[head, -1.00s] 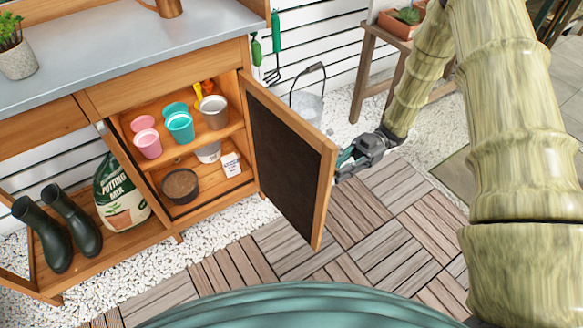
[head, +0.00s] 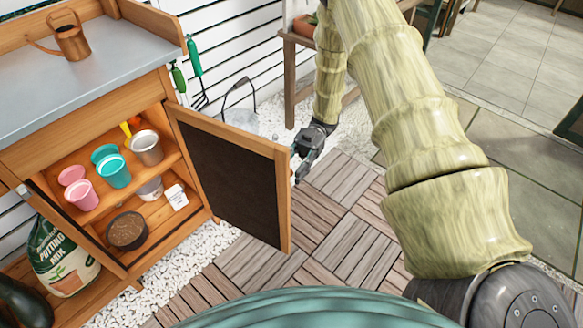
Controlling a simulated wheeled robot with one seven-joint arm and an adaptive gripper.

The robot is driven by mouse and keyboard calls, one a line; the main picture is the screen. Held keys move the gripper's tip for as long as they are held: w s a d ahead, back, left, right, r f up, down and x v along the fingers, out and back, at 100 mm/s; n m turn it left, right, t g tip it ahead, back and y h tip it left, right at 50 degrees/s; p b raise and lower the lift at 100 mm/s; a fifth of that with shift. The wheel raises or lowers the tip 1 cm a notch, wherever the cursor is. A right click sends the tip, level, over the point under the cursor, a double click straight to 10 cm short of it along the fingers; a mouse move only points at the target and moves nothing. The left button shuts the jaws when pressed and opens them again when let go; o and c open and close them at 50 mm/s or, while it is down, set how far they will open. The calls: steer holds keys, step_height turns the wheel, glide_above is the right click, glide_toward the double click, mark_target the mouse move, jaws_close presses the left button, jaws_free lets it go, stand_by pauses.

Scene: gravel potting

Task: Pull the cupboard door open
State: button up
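The cupboard door (head: 236,178) stands wide open, swung out from its hinge side beside the shelves. It has a wooden frame and a dark inner panel. The cupboard (head: 190,172) shows its two inner shelf levels. My gripper (head: 297,165) is at the door's free edge, on its outer side. The fingers are small and partly hidden by the door edge, so I cannot tell whether they grip a handle. The handle is hidden behind the door.
A metal bucket (head: 240,120) stands behind the door. A wooden stand (head: 290,82) is near my arm. Decking in front is clear.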

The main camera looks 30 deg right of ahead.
steer(key=shift+f, duration=0.15)
steer(key=v, duration=1.2)
steer(key=shift+f, duration=0.1)
stand_by(0.5)
